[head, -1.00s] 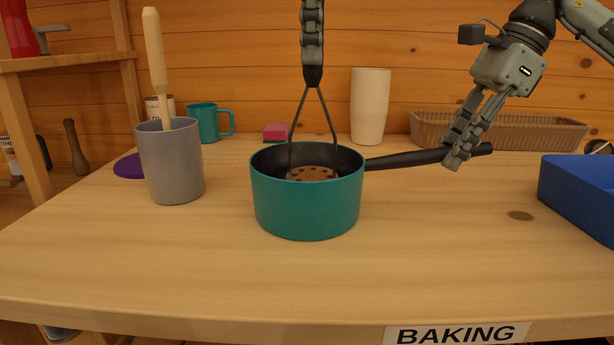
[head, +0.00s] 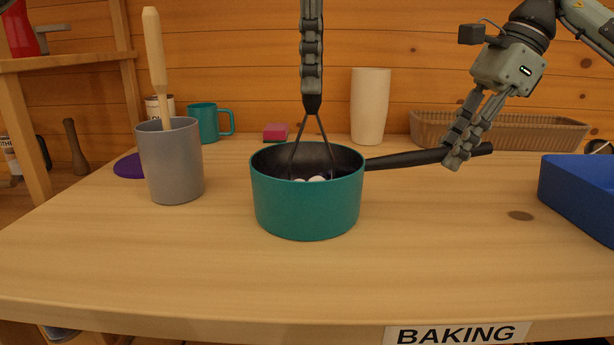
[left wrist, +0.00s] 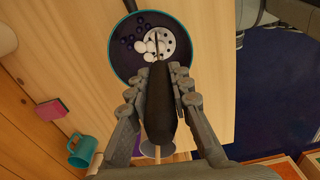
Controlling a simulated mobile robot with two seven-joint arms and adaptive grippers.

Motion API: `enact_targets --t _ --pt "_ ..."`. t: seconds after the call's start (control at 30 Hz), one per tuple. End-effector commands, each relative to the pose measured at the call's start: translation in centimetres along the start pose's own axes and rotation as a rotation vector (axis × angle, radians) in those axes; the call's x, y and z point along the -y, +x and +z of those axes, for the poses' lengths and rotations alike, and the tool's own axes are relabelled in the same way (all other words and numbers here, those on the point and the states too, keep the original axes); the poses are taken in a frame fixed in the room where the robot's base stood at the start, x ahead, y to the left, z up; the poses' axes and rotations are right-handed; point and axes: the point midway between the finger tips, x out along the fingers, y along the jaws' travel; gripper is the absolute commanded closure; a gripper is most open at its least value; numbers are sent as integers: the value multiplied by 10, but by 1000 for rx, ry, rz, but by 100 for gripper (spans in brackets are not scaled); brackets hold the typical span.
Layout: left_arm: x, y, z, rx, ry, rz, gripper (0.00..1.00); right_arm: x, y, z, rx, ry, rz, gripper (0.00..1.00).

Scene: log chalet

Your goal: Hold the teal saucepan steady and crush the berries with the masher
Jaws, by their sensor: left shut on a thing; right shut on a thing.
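The teal saucepan (head: 307,212) stands upright on the table, its black handle (head: 405,158) pointing right. My right gripper (head: 457,152) is shut on that handle. My left gripper (head: 312,80) is shut on the black grip of the masher (head: 313,104), above the pan. The masher's wires go down into the pan; the head view hides its plate behind the rim. In the left wrist view the round holed plate (left wrist: 180,42) is inside the pan at its right side. Dark blue berries (left wrist: 129,38) lie left of it. Several pale lumps (left wrist: 149,46) lie beside the plate.
A grey cup (head: 170,165) holding a wooden-handled tool stands left of the pan. Behind are a teal mug (head: 204,122), a pink block (head: 276,131), a white tumbler (head: 370,105) and a long basket (head: 540,132). A blue bin (head: 585,195) is at right. The front table is clear.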

Motion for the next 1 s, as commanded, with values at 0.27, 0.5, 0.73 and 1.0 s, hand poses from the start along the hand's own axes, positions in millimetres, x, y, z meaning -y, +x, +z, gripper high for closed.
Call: enact_targets --t 0.27,0.5,0.73,1.0 --pt "-17 -16 3 2 -2 2 100 0 0 0 1 1 -2 100" --pt "-33 -28 4 -2 -5 -2 100 0 0 0 1 1 -2 100" --pt "-38 -34 4 1 -2 4 100 0 0 0 1 1 -1 100" --pt "-38 -33 3 1 0 2 100 0 0 0 1 1 -1 100"
